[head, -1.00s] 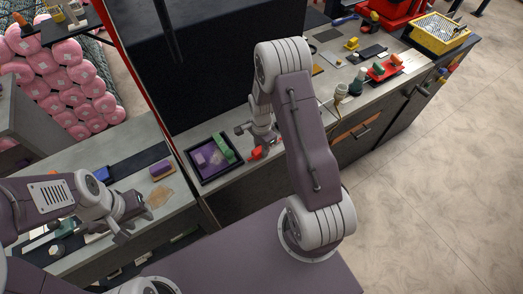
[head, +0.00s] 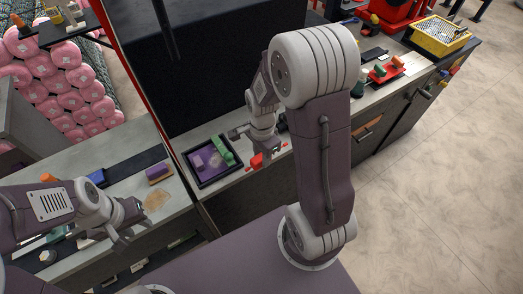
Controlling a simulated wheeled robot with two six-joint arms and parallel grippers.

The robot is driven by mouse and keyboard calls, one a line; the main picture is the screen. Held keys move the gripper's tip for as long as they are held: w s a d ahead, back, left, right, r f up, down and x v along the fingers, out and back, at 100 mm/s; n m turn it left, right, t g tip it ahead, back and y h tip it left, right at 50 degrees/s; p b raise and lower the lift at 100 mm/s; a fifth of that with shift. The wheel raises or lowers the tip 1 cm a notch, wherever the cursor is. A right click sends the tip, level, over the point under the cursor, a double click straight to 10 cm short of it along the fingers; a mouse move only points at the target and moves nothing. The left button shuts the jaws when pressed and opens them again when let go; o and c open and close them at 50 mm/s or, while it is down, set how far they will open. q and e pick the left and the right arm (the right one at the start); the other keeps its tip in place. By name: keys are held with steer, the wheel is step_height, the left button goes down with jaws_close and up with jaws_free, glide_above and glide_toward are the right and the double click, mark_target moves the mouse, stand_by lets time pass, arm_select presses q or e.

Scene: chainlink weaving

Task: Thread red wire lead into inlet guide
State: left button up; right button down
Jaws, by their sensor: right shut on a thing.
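My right gripper (head: 265,158) points down over the front edge of the bench, just right of the black tray, and is shut on a small red piece (head: 256,161), likely the red wire lead. My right arm's large upper links hide part of the bench behind it. I cannot make out the wire itself or the inlet guide at this size. My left gripper (head: 130,232) is at the lower left, over the edge of the left bench, with its fingers apart and nothing seen between them.
A black tray (head: 188,154) with purple and green blocks lies left of my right gripper. A purple block (head: 158,172) sits on the left bench. A red tray (head: 386,74) and a yellow basket (head: 440,32) stand at the right. A tall black panel (head: 215,60) rises behind.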

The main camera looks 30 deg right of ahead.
steer(key=s+a+r, duration=0.2)
steer(key=s, duration=0.1)
steer(key=w+r+m+p, duration=0.1)
steer(key=w+r+p, duration=0.15)
steer(key=w, duration=0.95)
steer(key=w+f+p, duration=0.1)
steer(key=f, duration=0.1)
steer(key=w+f+p, duration=0.1)
steer(key=f, duration=0.1)
steer(key=w+f+p, duration=0.2)
steer(key=f, duration=0.1)
steer(key=shift+a, duration=0.35)
steer(key=shift+f, duration=0.1)
